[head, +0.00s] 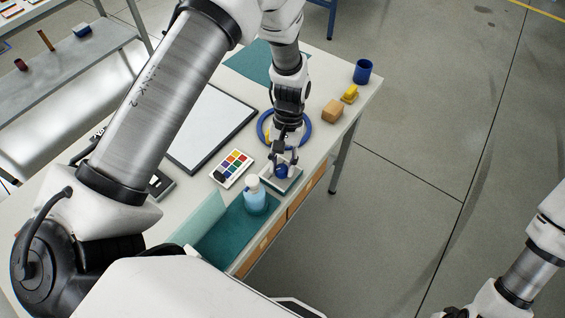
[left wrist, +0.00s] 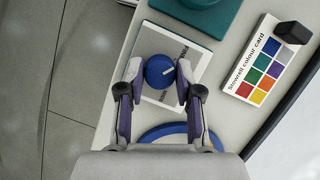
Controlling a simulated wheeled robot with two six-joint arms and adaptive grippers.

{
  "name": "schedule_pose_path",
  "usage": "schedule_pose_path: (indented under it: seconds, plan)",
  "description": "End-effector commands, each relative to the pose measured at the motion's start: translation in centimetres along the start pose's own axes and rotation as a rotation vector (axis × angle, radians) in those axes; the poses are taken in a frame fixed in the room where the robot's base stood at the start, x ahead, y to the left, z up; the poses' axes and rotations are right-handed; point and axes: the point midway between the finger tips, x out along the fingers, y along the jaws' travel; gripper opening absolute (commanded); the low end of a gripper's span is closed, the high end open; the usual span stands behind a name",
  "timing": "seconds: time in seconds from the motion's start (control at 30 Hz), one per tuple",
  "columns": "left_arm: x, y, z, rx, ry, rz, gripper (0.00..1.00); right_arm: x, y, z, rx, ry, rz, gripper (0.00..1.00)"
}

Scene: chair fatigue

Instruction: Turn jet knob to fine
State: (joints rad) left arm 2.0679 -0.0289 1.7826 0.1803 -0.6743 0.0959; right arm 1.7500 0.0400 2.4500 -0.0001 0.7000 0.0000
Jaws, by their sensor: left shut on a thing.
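The jet knob (left wrist: 158,72) is round and blue with a short white pointer mark. In the left wrist view the pointer slants up and to the right. My left gripper (left wrist: 159,80) has one finger on each side of the knob and is shut on it. In the head view the left gripper (head: 284,164) reaches down from above, and the knob (head: 282,173) shows between its fingers. My right gripper is out of view; only part of that arm shows at lower right.
A colour card (head: 232,169) lies beside the plate. A pale blue bottle (head: 254,195) stands on a teal mat (head: 223,242). A blue ring (head: 306,128) lies behind the gripper. A wooden block (head: 332,111), yellow object (head: 350,94) and blue cup (head: 363,71) stand near the table's far right edge.

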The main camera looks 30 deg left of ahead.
Motion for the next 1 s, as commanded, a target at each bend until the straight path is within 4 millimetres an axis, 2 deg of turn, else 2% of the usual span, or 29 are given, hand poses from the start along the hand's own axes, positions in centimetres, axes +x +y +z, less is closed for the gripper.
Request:
schedule_pose_path:
  seconds: [1.0]
  plan:
    - [0.14, -0.04, 0.09, -0.031, -0.004, 0.011, 0.00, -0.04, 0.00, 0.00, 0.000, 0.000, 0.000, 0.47]
